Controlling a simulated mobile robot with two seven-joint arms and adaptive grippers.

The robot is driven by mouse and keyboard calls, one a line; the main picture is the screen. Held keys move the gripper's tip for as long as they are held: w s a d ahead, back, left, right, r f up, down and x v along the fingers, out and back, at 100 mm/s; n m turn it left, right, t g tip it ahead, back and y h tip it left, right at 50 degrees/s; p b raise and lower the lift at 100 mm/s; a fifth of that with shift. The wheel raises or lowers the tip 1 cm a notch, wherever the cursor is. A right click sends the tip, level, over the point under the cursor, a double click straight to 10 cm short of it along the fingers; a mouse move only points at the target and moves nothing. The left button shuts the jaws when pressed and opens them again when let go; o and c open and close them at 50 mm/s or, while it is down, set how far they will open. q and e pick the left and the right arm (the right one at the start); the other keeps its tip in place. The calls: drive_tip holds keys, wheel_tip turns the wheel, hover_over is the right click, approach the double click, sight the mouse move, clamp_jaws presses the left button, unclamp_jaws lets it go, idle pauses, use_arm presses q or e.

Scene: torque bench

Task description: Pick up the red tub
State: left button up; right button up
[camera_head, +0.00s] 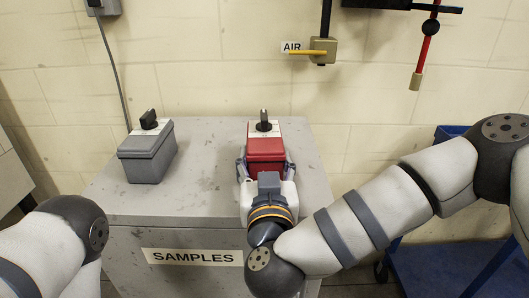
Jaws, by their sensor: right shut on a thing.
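The red tub (266,149) stands at the back right of the grey cabinet top, upright, with a pale panel and a dark upright knob or handle on top. My right gripper (266,168) reaches it from the front, with one finger at each side of the tub, and is shut on it. The gripper body hides the tub's lower front, so I cannot tell whether its base touches the top. My left arm shows at the lower left, but its gripper is out of the frame.
A grey tub (147,156) with a black knob stands to the left on the grey cabinet (213,206), which bears a SAMPLES label (193,257). The top between the tubs is clear. An air valve (322,50) hangs on the wall above. A blue cart (435,268) stands at the right.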

sight(266, 153)
wheel_tip(266, 153, up, 3)
drive_tip(key=shift+r+p, duration=0.15)
drive_tip(key=shift+p, duration=0.15)
use_arm(q)
drive_tip(key=w+r+t+p, duration=0.2)
drive_tip(key=w+r+p, duration=0.2)
drive_tip(key=w+r, duration=0.1)
drive_tip(key=shift+w+r, duration=0.4)
drive_tip(key=shift+w, duration=0.05)
use_arm(e)
drive_tip(key=s+r, duration=0.9)
drive_tip(key=s, duration=0.5)
drive_tip(key=shift+r, duration=0.35)
